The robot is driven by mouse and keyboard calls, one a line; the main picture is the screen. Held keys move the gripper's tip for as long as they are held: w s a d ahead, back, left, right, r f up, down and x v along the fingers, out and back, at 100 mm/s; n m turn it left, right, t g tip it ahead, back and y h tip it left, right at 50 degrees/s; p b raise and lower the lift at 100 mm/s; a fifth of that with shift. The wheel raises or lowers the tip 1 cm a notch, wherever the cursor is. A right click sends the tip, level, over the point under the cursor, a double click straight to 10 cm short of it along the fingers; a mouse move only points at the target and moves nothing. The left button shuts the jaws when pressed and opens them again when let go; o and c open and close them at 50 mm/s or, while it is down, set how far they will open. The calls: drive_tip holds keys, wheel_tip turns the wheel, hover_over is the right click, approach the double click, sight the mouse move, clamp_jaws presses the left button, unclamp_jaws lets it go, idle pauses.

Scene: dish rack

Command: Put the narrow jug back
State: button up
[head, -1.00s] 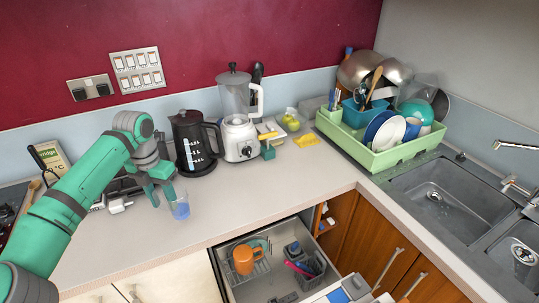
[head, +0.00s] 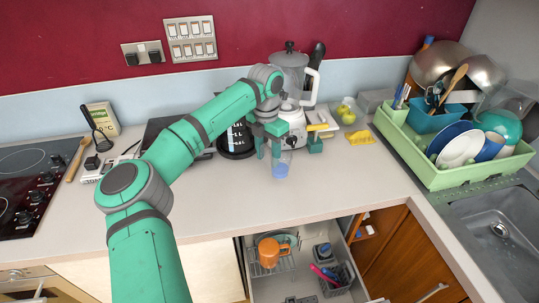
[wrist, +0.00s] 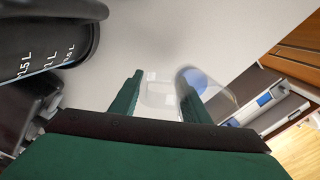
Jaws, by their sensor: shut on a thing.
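The narrow jug (head: 281,169) is clear with a blue lower part, and small in the head view. My gripper (head: 274,150) is shut on it, in front of the white blender on the counter side. In the wrist view my gripper's green fingers (wrist: 160,88) point away from the camera. The clear jug (wrist: 212,88) shows at the right finger, with its blue part at the far end. One finger overlaps it. I cannot tell whether its base touches the counter.
A green dish rack (head: 455,177) full of dishes is at the right, by the sink (head: 500,230). An open drawer (head: 295,285) below holds an orange mug (head: 269,252). The front counter (head: 340,190) is clear.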

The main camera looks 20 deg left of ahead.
drive_tip(key=shift+d, duration=0.65)
drive_tip(key=shift+d+f, duration=0.1)
drive_tip(key=shift+f, duration=0.1)
drive_tip(key=shift+a+f, duration=0.15)
drive_tip(key=shift+f, duration=0.55)
drive_tip(key=shift+a+f, duration=0.15)
drive_tip(key=shift+f, duration=1.45)
drive_tip(key=shift+w, duration=0.15)
drive_tip(key=shift+f, duration=0.75)
drive_tip(key=shift+f, duration=0.3)
